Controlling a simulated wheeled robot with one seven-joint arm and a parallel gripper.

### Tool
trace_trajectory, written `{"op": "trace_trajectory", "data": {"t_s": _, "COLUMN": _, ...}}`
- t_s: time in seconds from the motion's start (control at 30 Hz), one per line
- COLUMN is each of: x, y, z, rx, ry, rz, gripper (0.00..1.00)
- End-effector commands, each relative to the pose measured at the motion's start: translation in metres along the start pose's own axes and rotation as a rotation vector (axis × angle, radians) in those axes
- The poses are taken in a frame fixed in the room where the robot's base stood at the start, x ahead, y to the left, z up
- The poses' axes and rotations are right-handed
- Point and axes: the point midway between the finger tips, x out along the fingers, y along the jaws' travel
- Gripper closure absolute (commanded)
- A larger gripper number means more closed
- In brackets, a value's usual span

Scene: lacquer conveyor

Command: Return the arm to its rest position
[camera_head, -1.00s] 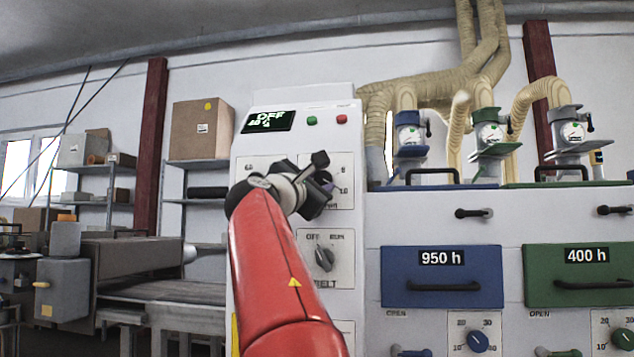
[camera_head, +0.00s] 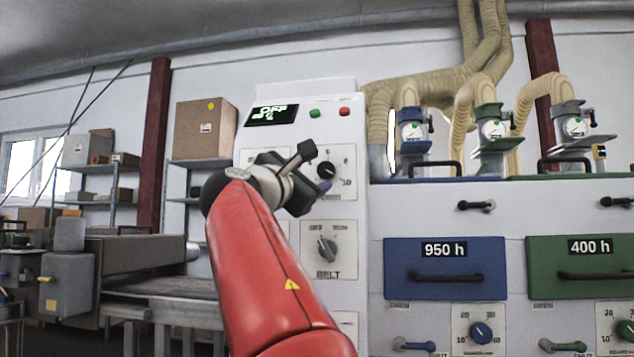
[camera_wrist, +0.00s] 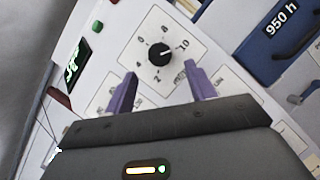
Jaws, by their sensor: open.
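My gripper (camera_head: 316,169) is in front of the white control cabinet (camera_head: 345,100), at the end of my red arm. In the wrist view its two purple fingers (camera_wrist: 160,78) are apart, with nothing between them. A black round knob (camera_wrist: 159,54) on a numbered dial plate lies beyond the fingertips there. I see no contact with it, though the exact distance is hard to tell. In the head view the gripper partly hides that dial plate. Below it, the belt switch (camera_head: 327,249) with its OFF and RUN marks is clear of the gripper.
A dark display (camera_head: 271,115) reads OFF, with a green button (camera_head: 314,113) and a red button (camera_head: 344,112) beside it. To the right are a blue drawer (camera_head: 445,268) and a green drawer (camera_head: 585,267). Shelves and a conveyor stand at the left.

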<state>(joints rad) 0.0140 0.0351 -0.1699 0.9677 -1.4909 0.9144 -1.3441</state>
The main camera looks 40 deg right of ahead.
Motion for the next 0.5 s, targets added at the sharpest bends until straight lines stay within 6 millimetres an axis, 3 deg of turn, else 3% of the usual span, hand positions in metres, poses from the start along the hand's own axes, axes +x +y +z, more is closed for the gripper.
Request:
{"op": "trace_trajectory", "data": {"t_s": 0.2, "x": -0.024, "y": 0.000, "z": -0.001, "rx": 0.000, "ry": 0.001, "rz": 0.001, "gripper": 0.45}}
{"op": "trace_trajectory", "data": {"t_s": 0.5, "x": -0.026, "y": 0.000, "z": 0.000, "rx": -0.001, "ry": -0.001, "rz": -0.001, "gripper": 0.45}}
